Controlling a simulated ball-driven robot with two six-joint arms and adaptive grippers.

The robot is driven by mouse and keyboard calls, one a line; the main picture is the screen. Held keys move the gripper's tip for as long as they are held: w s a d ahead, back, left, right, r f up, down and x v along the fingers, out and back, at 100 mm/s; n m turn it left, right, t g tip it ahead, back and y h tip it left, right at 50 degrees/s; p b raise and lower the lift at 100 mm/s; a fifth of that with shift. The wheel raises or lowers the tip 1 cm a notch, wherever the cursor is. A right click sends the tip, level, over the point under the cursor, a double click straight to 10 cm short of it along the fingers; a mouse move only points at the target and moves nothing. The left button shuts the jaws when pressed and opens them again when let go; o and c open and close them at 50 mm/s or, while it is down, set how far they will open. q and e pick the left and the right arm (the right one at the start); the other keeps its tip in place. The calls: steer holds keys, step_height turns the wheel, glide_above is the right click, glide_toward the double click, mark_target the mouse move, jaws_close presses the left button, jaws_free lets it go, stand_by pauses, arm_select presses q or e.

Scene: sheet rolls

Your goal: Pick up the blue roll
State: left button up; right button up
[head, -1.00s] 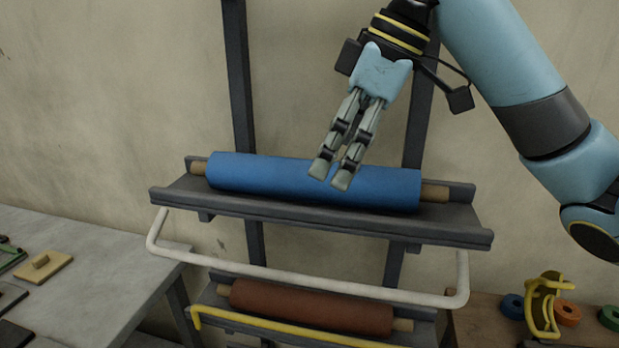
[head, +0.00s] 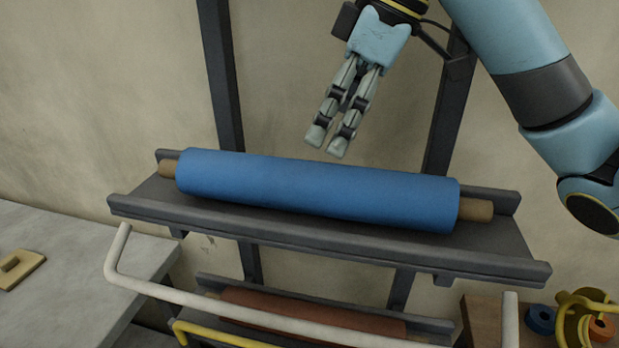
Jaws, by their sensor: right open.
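The blue roll (head: 310,190) lies lengthwise on the upper grey shelf (head: 330,235), with brown core ends showing at both sides. My right gripper (head: 325,146) is open and empty, pointing down, and in the picture its fingertips are just above the roll's upper edge near its middle. The fingers do not cover the roll, and I cannot tell how far in depth they are from it. My left gripper is not in view.
A white rail (head: 250,314) runs in front, below the upper shelf. A lower shelf holds a brown roll (head: 310,312), with a yellow rail (head: 210,334) before it. Dark uprights (head: 222,80) stand behind. A grey table (head: 70,265) is at left.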

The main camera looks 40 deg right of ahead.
mark_target(319, 162)
steer(key=x, duration=0.4)
steer(key=shift+a+f, duration=0.2)
steer(key=shift+f, duration=0.15)
steer(key=x, duration=0.1)
steer(key=p+x, duration=0.1)
steer(key=x, duration=0.2)
steer(key=shift+s+d+f, duration=0.1)
steer(key=shift+d+f, duration=0.15)
steer(key=shift+f, duration=0.05)
steer(key=shift+a+f, duration=0.1)
steer(key=shift+f, duration=0.35)
steer(key=c, duration=1.6)
steer(key=shift+w+r, duration=0.15)
steer(key=shift+w, duration=0.15)
